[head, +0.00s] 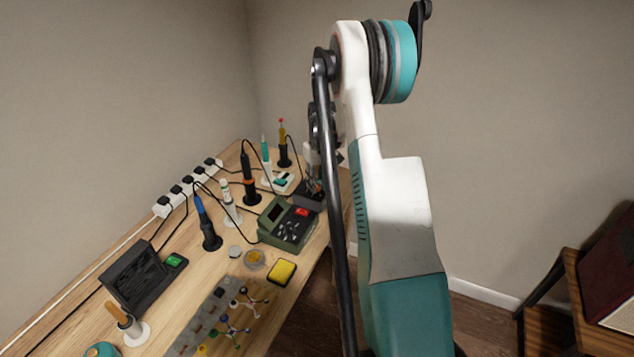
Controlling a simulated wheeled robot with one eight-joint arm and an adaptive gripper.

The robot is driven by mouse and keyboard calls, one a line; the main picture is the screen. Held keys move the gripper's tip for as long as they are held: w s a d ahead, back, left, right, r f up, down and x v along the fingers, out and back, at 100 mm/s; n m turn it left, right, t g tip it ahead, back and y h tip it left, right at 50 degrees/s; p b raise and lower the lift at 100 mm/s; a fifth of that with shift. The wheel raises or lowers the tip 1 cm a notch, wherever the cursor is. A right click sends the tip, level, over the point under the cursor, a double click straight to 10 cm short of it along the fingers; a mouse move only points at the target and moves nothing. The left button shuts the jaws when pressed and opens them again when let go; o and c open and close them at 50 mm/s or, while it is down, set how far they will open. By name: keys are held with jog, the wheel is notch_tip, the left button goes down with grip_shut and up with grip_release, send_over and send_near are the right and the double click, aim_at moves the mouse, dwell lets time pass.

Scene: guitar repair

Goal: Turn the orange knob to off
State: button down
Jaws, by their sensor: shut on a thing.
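I cannot make out an orange knob in the head view. A green box-shaped unit (287,224) with a red patch (302,212) and dark controls on its face stands on the bench. My arm comes down behind its own upper links toward the bench's far right edge. My gripper (314,182) shows only as small dark parts, low over a dark box (309,197) just behind the green unit. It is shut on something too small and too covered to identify. Whether it touches the dark box is unclear.
Several soldering-type tools in stands, one blue-handled (200,207), line the wooden bench (195,265). A white power strip (188,188) with cables runs along the wall. A yellow sponge (282,272) lies in front of the green unit. A brown shelf (570,275) stands at right.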

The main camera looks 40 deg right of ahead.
aim_at(319, 184)
jog(key=shift+n, duration=0.3)
jog(key=c, duration=1.3)
grip_release()
jog(key=shift+c, duration=0.2)
notch_tip(319, 184, up, 12)
jog(key=shift+d, duration=0.4)
